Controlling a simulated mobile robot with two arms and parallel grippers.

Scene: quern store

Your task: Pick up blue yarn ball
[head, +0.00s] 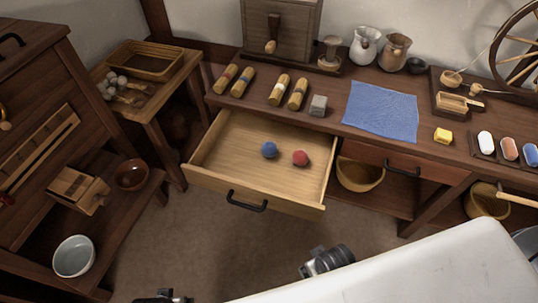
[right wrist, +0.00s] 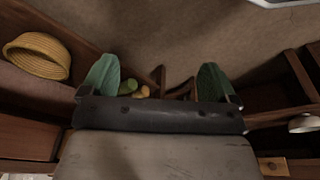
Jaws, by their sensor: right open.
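The blue yarn ball (head: 269,150) lies on the floor of an open wooden drawer (head: 225,150) in the head view. A red yarn ball (head: 300,158) lies just right of it, with a small gap. My right gripper (right wrist: 158,78) is open and empty in the right wrist view, its green finger pads wide apart. No yarn ball shows in that view. In the head view, dark parts of my arms show at the bottom, below and apart from the drawer. I cannot make out the left gripper's fingers there.
The drawer's black handle (head: 247,201) faces me. The counter above holds several yarn-like rolls, a grey block (head: 318,105), a blue cloth (head: 380,110) and a yellow block (head: 442,136). A side table (head: 160,105) stands left of the drawer, a dark cabinet further left. The floor before the drawer is clear.

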